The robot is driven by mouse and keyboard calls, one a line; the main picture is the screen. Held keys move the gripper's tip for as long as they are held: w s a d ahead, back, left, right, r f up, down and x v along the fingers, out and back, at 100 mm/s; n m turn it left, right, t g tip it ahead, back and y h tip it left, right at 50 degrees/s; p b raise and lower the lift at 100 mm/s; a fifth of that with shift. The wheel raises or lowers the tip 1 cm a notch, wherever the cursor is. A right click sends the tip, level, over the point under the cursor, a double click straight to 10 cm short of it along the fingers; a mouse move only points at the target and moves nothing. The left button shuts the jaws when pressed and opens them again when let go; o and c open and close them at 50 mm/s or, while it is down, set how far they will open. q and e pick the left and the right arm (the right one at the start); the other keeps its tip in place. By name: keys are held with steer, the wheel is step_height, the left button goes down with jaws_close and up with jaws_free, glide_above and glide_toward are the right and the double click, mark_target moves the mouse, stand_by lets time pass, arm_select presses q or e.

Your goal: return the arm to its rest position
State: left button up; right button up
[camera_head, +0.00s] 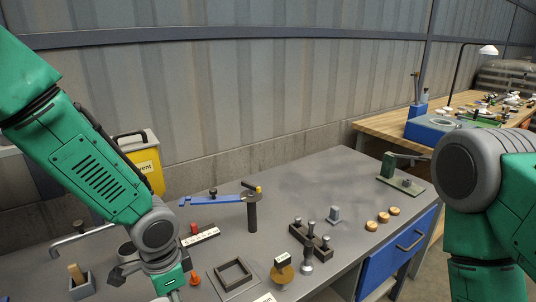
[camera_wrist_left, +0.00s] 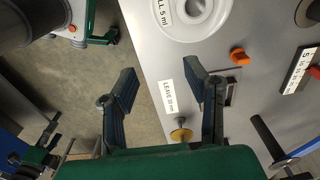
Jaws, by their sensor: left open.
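My left arm comes in from the left in the head view, bent down over the near edge of the grey bench (camera_head: 300,190). Its gripper (camera_head: 148,283) is at the bottom of the frame, partly cut off. In the left wrist view the two dark fingers of this gripper (camera_wrist_left: 161,70) are spread apart with nothing between them. Bench edge and bare floor show beyond the gap. My right arm shows at the right edge of the head view, and its gripper is out of frame.
Near the left gripper are a square black frame (camera_head: 232,273), a gold disc on a pin (camera_head: 283,273) and an orange piece (camera_head: 194,279). A blue lever on a post (camera_head: 252,212), a dark block with pegs (camera_head: 312,238) and wooden discs (camera_head: 383,217) stand further right.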

arm_select(q)
steer(key=s+f+n, duration=0.1)
steer(key=s+f, duration=0.1)
steer(key=s+a+f+n+h, duration=0.1)
steer(key=s+f, duration=0.1)
steer(key=f, duration=0.1)
steer(key=s+f+n+g, duration=0.1)
steer(key=s+f, duration=0.1)
steer(key=f, duration=0.1)
steer(key=shift+s+a+h, duration=0.35)
steer(key=shift+s+h, duration=0.05)
steer(key=s+a+f+n+y, duration=0.1)
steer(key=s+a+f+n, duration=0.35)
steer(key=s, duration=0.55)
steer(key=s+a+f+n+y, duration=0.1)
steer(key=s+a+f+n, duration=0.35)
steer(key=s, duration=0.45)
step_height(320, 180, down, 8)
steer(key=w+m+t+b, duration=0.1)
steer(key=w+b, duration=0.2)
steer(key=b, duration=0.5)
steer(key=shift+d+r+b, duration=0.25)
steer(key=shift+d+b, duration=0.05)
steer(key=shift+b, duration=0.05)
arm_select(e)
step_height(320, 180, down, 8)
steer(key=shift+w+a+f, duration=0.15)
steer(key=shift+f, duration=0.1)
